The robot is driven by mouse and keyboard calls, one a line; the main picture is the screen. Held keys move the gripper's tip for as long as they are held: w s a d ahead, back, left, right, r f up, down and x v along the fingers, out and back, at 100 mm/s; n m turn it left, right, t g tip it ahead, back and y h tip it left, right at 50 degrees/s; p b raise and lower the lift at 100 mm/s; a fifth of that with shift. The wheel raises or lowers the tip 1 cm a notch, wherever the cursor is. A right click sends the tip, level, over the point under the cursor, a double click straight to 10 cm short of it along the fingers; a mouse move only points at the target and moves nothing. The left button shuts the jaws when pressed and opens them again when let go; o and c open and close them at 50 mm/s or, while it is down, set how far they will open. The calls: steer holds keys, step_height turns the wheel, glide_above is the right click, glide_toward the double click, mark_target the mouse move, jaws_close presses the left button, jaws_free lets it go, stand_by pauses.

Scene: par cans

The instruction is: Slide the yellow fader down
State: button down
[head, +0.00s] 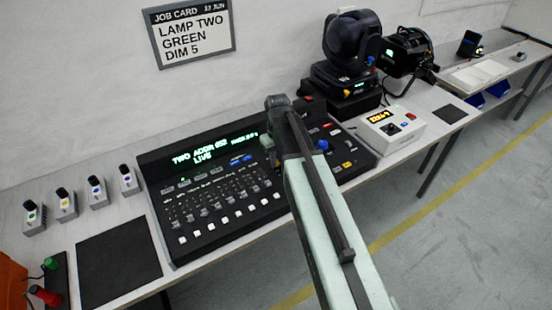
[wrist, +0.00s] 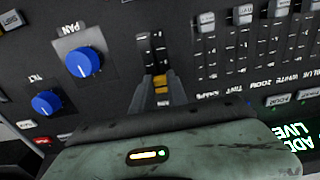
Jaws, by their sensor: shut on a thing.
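The yellow fader (wrist: 160,82) shows in the wrist view as a small yellow cap at the near end of a dark slot (wrist: 151,48) on the black lighting console. My gripper (wrist: 160,92) is shut on the yellow fader, with one finger on each side of it. The console (head: 215,200) stands on the bench in the head view, its screen (head: 215,147) reading "TWO" and "LIVE" in green. My arm crosses its right part there and hides the yellow fader.
Blue PAN (wrist: 84,61) and TILT (wrist: 46,102) knobs lie left of my gripper in the wrist view. A row of grey faders (wrist: 243,14) lies to the right. A white box (head: 392,130) and moving-head lamp (head: 350,45) stand right of the console in the head view.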

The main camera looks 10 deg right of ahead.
steer(key=s, duration=0.2)
steer(key=s+d, duration=0.1)
steer(key=s, duration=0.1)
steer(key=s+d, duration=0.1)
steer(key=s, duration=0.2)
steer(key=shift+d, duration=0.15)
steer(key=c, duration=1.3)
jaws_free()
steer(key=shift+r, duration=0.15)
step_height(320, 180, up, 8)
steer(key=p, duration=0.7)
steer(key=shift+f+p, duration=0.25)
steer(key=shift+p, duration=0.1)
